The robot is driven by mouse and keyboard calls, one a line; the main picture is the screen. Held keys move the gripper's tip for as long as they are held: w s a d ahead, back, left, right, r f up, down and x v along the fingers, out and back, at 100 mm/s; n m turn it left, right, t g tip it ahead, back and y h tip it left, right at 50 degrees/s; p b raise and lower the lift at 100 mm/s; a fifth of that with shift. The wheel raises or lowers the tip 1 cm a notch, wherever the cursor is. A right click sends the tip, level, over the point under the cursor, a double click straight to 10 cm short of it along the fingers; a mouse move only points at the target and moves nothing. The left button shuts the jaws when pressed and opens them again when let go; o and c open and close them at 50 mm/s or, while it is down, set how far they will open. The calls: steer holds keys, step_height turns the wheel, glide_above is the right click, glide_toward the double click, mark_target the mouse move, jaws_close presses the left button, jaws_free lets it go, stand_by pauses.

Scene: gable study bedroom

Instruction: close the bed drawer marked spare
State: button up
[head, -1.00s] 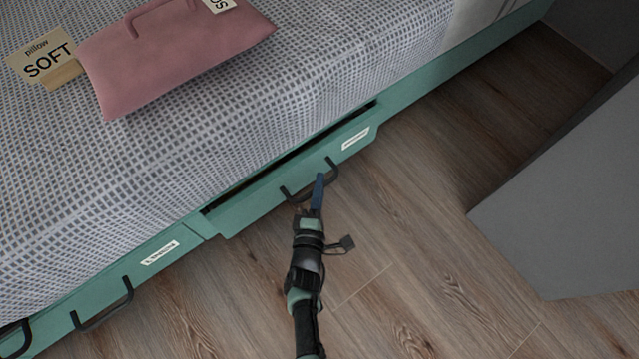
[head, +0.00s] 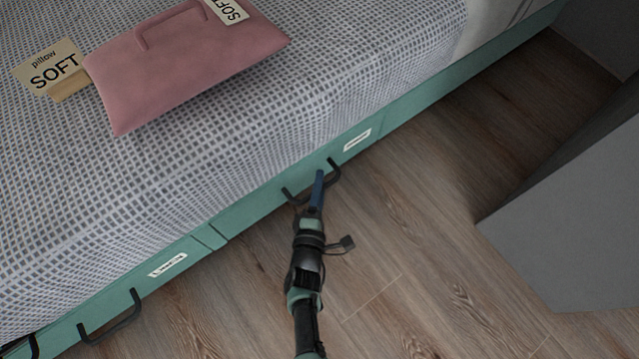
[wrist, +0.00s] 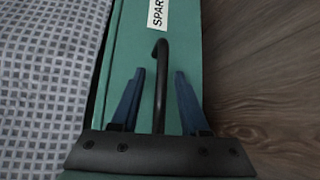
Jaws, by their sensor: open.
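The green bed drawer (head: 262,208) has a white label and a dark bar handle (head: 312,190). Its front looks level with the bed frame in the head view, with no dark gap above it. In the wrist view the label on the drawer (wrist: 124,60) reads "SPAR", cut off by the frame edge. My gripper (head: 319,180) is at the handle. In the wrist view my gripper (wrist: 158,88) is open, with one blue finger on each side of the handle (wrist: 160,80). I cannot tell whether the fingers touch it.
Another green drawer (head: 150,290) with a label and handle is at the lower left. A pink pillow (head: 185,65) and a "pillow SOFT" sign (head: 50,68) lie on the checked bed cover. A grey block (head: 570,220) stands at right. Wood floor (head: 430,230) between is clear.

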steer(key=p+v, duration=0.6)
steer(key=v, duration=0.7)
